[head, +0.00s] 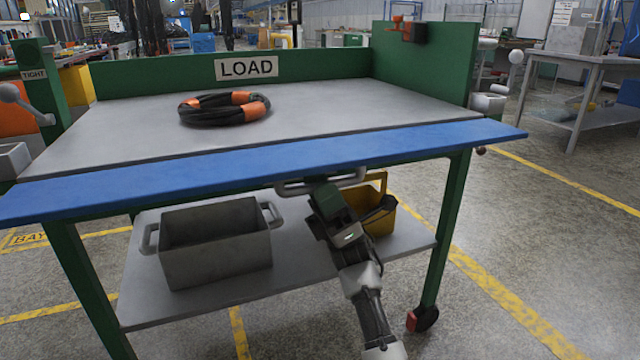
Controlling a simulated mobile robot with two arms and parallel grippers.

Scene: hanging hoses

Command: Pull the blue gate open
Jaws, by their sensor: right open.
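The blue gate (250,172) is a long flat blue bar along the near edge of the table marked LOAD. A pale grey bar handle (292,188) shows just below the middle of its front edge. My right gripper (322,186) is at this handle, with its arm coming up from the bottom. It is open; its fingers cover the handle's middle, and I cannot tell whether they touch it. My left gripper is out of view.
A black hose coil with orange bands (225,106) lies on the grey tabletop (370,115). Below, a grey bin (215,250) and a yellow container (380,222) stand on the lower shelf (310,275). A grey table (580,68) stands at the right. Floor shows at the front right.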

